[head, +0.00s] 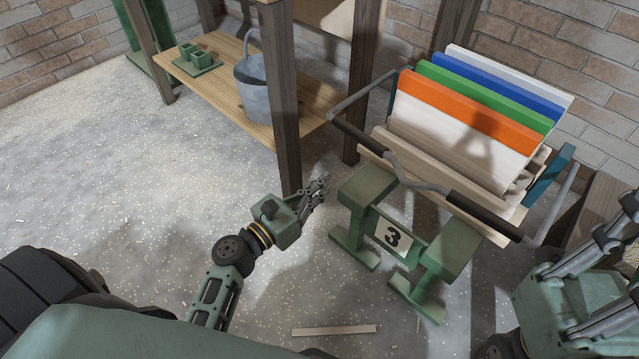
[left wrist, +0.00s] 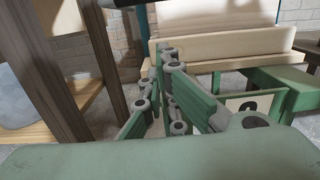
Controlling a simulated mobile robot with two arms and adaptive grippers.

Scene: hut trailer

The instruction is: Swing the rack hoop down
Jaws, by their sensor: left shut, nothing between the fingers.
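The rack hoop (head: 415,178) is a bent grey bar with two black grips, in the head view. It runs across the front of the wooden rack (head: 500,222), and its side arms reach back along both rack sides. My left gripper (head: 319,187) is shut and empty, below and left of the hoop and apart from it. In the left wrist view its fingers (left wrist: 168,58) point at the pale wooden front of the rack. My right gripper (head: 612,232) is partly cut off at the right edge; its fingertips do not show clearly.
The rack holds orange (head: 470,112), green, blue and white-edged boards. A green stand (head: 459,253) marked 3 is under it. A dark wooden post (head: 283,110) rises just beyond my left gripper. A bench shelf (head: 225,62) carries a grey watering can (head: 252,92). A wood strip (head: 334,330) lies on the floor.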

